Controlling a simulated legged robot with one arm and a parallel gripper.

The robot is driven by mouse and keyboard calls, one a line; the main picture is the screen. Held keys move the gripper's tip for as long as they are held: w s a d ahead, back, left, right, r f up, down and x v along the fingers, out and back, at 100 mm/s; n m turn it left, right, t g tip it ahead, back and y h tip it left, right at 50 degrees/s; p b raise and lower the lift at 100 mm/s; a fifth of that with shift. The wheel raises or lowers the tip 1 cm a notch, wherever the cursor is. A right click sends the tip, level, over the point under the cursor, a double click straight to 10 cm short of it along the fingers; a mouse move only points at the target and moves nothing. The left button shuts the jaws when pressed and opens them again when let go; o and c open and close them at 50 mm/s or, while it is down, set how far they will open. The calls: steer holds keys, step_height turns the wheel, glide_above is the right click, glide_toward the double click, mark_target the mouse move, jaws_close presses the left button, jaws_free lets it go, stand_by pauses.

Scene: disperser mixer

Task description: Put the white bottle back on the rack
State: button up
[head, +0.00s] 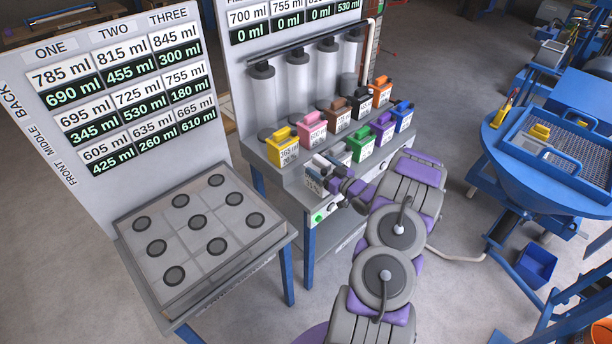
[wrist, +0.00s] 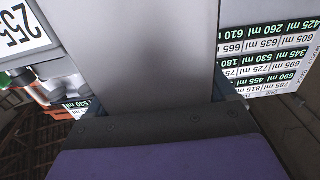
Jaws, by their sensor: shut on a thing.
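The white bottle (head: 313,184) is in my gripper (head: 336,178) at the front left of the bottle rack (head: 268,155) in the head view. My gripper is shut on it. In the wrist view a broad pale grey part of the bottle (wrist: 150,50) fills the space between the fingers of my gripper (wrist: 150,100). I cannot tell whether the bottle's base touches the rack. On the rack, the yellow bottle (head: 283,151) stands to its upper left, the pink bottle (head: 312,133) behind it and the green bottle (head: 360,147) to its upper right.
Brown (head: 337,117), black (head: 359,104), orange (head: 382,93), purple (head: 383,130) and blue (head: 402,117) bottles crowd the rack. Clear cylinders (head: 297,85) rise behind. A table with dark round pads (head: 216,246) stands at left, and a round blue table (head: 500,150) at right.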

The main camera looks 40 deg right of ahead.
mark_target(311, 164)
steer(key=w, duration=0.2)
steer(key=w+f, duration=0.1)
steer(key=w, duration=0.1)
steer(key=shift+a+f+b, duration=0.1)
steer(key=shift+a+b, duration=0.15)
steer(key=shift+b, duration=0.1)
steer(key=shift+w+a, duration=0.2)
steer(key=shift+a, duration=0.05)
steer(key=shift+w+a+f+b, duration=0.1)
steer(key=shift+a+f+b, duration=0.5)
steer(key=shift+a+f, duration=0.55)
steer(key=shift+d+f, duration=0.25)
steer(key=shift+f, duration=0.1)
steer(key=shift+d+f, duration=0.1)
steer(key=shift+d, duration=0.55)
steer(key=o, duration=0.9)
steer(key=shift+d, duration=0.1)
steer(key=shift+o, duration=0.3)
steer(key=shift+a, duration=0.7)
steer(key=s, duration=0.2)
steer(key=s+d+p, duration=0.1)
steer(key=s, duration=0.3)
steer(key=shift+d, duration=0.4)
steer(key=s+p, duration=0.1)
steer(key=s, duration=0.5)
